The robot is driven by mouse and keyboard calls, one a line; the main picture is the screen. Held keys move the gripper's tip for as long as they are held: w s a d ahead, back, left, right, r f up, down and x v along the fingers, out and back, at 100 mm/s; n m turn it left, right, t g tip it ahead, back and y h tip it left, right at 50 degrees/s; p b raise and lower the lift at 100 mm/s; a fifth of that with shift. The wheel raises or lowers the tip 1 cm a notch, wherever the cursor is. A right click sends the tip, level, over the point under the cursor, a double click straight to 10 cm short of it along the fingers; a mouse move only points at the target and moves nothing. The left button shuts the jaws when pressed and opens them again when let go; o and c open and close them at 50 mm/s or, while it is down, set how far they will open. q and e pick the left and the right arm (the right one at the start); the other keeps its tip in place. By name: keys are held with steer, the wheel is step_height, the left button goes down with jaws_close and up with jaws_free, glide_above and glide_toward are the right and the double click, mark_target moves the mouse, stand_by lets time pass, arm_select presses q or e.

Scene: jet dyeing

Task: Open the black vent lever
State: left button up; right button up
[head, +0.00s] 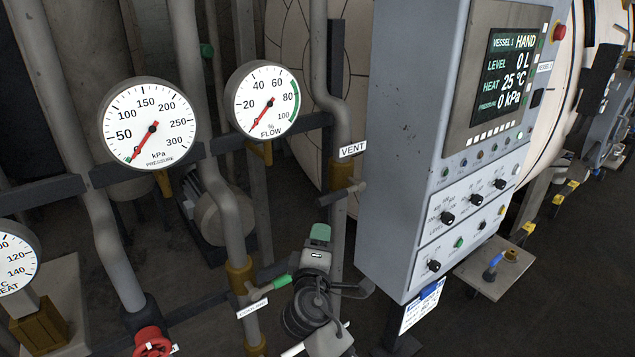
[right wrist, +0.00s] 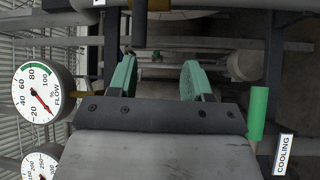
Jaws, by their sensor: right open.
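The VENT label (head: 352,148) is on a grey pipe left of the control cabinet. Just below it, a dark lever (head: 343,194) sticks out roughly level at a brass-coloured valve (head: 341,173). In the right wrist view a black bar (right wrist: 139,22), seemingly this lever, lies beyond the fingertips, in line with the gap between them. My right gripper (head: 320,232) is below the lever in the head view, its green fingertips pointing up towards it. The right wrist view shows its fingers (right wrist: 160,78) apart with nothing between them. My left gripper is out of view.
A green COOLING lever (head: 281,282) is close left of my right gripper. The control cabinet (head: 395,140) stands close on the right. A pressure gauge (head: 150,122) and a flow gauge (head: 263,98) are at the left. A red handwheel (head: 152,342) is at the bottom left.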

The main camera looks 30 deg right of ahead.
mark_target(329, 203)
steer(key=shift+h, duration=0.4)
steer(key=w+d+r+p, duration=0.1)
steer(key=w+d, duration=0.1)
steer(key=w+d+r+p, duration=0.1)
steer(key=w+d, duration=0.1)
steer(key=w+d+r+p, duration=0.2)
steer(key=w+d, duration=0.1)
steer(key=shift+w+d, duration=0.25)
jaws_close()
